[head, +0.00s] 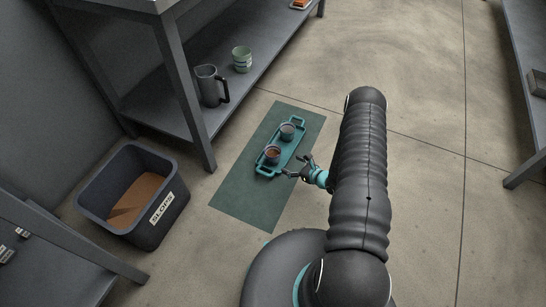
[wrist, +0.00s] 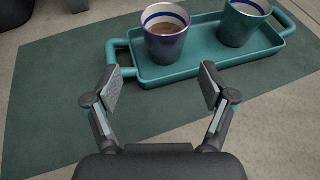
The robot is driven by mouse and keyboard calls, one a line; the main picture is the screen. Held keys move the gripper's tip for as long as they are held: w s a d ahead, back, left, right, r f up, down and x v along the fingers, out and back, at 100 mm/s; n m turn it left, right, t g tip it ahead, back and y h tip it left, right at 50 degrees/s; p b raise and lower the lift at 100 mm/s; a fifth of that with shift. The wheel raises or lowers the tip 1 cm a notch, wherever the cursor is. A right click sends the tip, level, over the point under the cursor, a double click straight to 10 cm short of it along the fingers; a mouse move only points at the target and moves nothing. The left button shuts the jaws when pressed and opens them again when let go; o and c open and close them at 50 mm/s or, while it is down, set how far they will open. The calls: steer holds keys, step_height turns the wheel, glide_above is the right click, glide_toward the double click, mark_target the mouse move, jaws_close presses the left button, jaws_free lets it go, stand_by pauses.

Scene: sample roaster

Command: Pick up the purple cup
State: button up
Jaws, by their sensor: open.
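The purple cup (head: 272,154) stands upright at the near end of a teal tray (head: 263,171), with brown contents inside. In the wrist view the purple cup (wrist: 166,46) has a pale rim with a blue band and sits ahead of the jaws, slightly right of centre. A second, grey-green cup (head: 287,131) stands at the tray's far end; it also shows in the wrist view (wrist: 238,28). My gripper (head: 294,169) is open and empty, just right of the tray's near end. In the wrist view its fingers (wrist: 160,76) are apart, short of the cup.
The tray lies on a green mat (head: 240,208) on the floor. A bin labelled SLOPS (head: 165,225) stands at left. A shelf unit (head: 150,87) holds a dark jug (head: 207,90) and a striped green cup (head: 241,62). Open floor (head: 430,160) lies to the right.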

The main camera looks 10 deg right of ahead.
mark_target(277, 160)
steer(key=shift+s+d+f, duration=0.15)
steer(key=shift+s+f, duration=0.05)
steer(key=shift+f, duration=0.45)
steer(key=shift+f+m+h, duration=0.3)
steer(key=x, duration=0.7)
steer(key=shift+w+a, duration=0.2)
steer(key=shift+w, duration=0.1)
steer(key=shift+r+x, duration=0.15)
steer(key=shift+x, duration=1.3)
steer(key=shift+r+x, duration=0.15)
steer(key=shift+x, duration=1.25)
steer(key=shift+w, duration=0.2)
steer(key=c, duration=1.2)
steer(key=shift+c, duration=0.3)
steer(key=shift+r, duration=0.1)
